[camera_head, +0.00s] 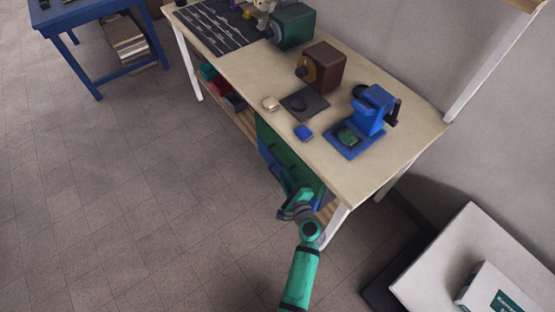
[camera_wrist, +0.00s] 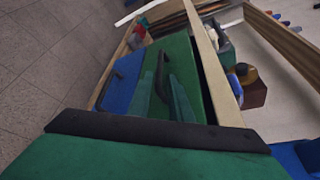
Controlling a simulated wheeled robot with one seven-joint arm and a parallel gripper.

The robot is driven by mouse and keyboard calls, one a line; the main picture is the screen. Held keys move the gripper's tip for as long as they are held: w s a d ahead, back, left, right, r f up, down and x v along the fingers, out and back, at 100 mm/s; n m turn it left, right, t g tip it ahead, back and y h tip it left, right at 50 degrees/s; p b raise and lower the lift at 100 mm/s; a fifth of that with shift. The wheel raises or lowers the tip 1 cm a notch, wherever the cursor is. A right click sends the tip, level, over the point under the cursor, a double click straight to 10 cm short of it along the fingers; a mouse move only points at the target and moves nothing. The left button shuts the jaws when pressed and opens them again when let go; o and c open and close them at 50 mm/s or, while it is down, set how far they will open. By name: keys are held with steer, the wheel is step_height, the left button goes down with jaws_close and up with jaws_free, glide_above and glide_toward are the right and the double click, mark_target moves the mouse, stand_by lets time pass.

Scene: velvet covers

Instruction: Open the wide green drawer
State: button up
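The wide green drawer (camera_wrist: 191,62) sits under the workbench and fills the middle of the wrist view, with a dark bar handle (camera_wrist: 161,62) on its front. In the head view its green front (camera_head: 284,150) is partly hidden behind my arm and the bench top. My gripper (camera_head: 291,192) is at the drawer fronts. In the wrist view its two green fingers (camera_wrist: 162,82) lie on either side of the handle, but I cannot tell whether they touch it. A dark gap runs between the green front and the bench edge; I cannot tell whether the drawer is slightly open.
A blue front (camera_wrist: 122,82) lies beside the green drawer. The workbench top (camera_head: 375,178) above carries a blue device (camera_head: 371,108) and a brown box (camera_head: 324,66). A white bench leg (camera_head: 336,224) stands right of my gripper. Open floor (camera_head: 130,190) lies to the left.

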mark_target(278, 159)
steer(key=x, duration=0.9)
jaws_close()
